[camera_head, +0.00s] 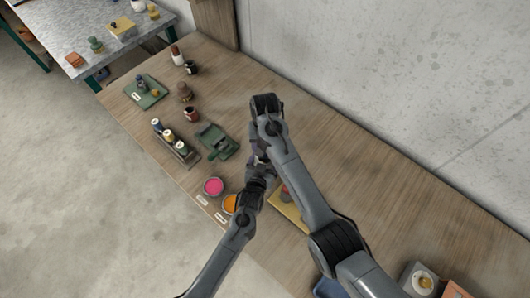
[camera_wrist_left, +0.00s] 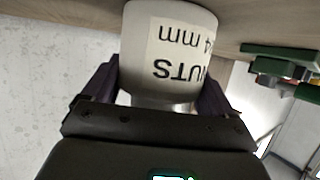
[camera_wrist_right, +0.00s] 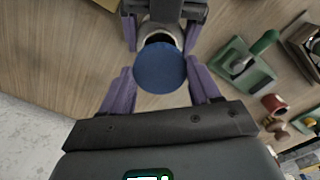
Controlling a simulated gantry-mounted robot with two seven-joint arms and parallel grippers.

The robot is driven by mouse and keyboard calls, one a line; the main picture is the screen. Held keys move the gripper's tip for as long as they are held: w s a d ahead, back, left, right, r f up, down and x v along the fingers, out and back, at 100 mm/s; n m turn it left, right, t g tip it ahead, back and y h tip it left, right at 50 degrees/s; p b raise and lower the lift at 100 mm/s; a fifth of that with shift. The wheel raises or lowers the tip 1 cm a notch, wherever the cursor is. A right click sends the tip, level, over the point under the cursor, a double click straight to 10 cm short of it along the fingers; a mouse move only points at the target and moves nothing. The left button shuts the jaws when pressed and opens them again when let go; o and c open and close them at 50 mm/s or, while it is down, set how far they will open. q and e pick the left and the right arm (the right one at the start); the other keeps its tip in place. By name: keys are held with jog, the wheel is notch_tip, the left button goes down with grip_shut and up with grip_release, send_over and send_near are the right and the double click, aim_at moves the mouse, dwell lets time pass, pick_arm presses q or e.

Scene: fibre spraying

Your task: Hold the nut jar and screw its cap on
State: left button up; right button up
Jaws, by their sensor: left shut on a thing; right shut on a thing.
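The white nut jar (camera_wrist_left: 170,50) has a pale label reading NUTS and shows upside down in the left wrist view. My left gripper (camera_wrist_left: 160,88) is shut on its sides. In the right wrist view the jar (camera_wrist_right: 157,28) sits between the left gripper's purple fingers (camera_wrist_right: 160,32). The round blue cap (camera_wrist_right: 160,69) is between the fingers of my right gripper (camera_wrist_right: 160,85), shut on it. The cap overlaps the jar's dark open mouth, part of which shows; it looks apart from the rim. In the head view my arms hide jar and cap.
A green stand (camera_head: 217,141), a rack of bottles (camera_head: 174,145), a pink pot (camera_head: 213,187) and an orange pot (camera_head: 230,203) are left of my grippers. A yellow board (camera_head: 288,214) lies partly under my right arm. The bench toward the wall is clear.

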jog(key=shift+f, duration=1.7)
jog(key=shift+f, duration=0.1)
jog(key=shift+f, duration=0.8)
jog(key=shift+f, duration=0.55)
pick_arm(q)
jog(key=c, duration=0.6)
jog(key=shift+o, duration=0.2)
pick_arm(e)
jog(key=m, duration=0.9)
jog(key=shift+m, duration=0.4)
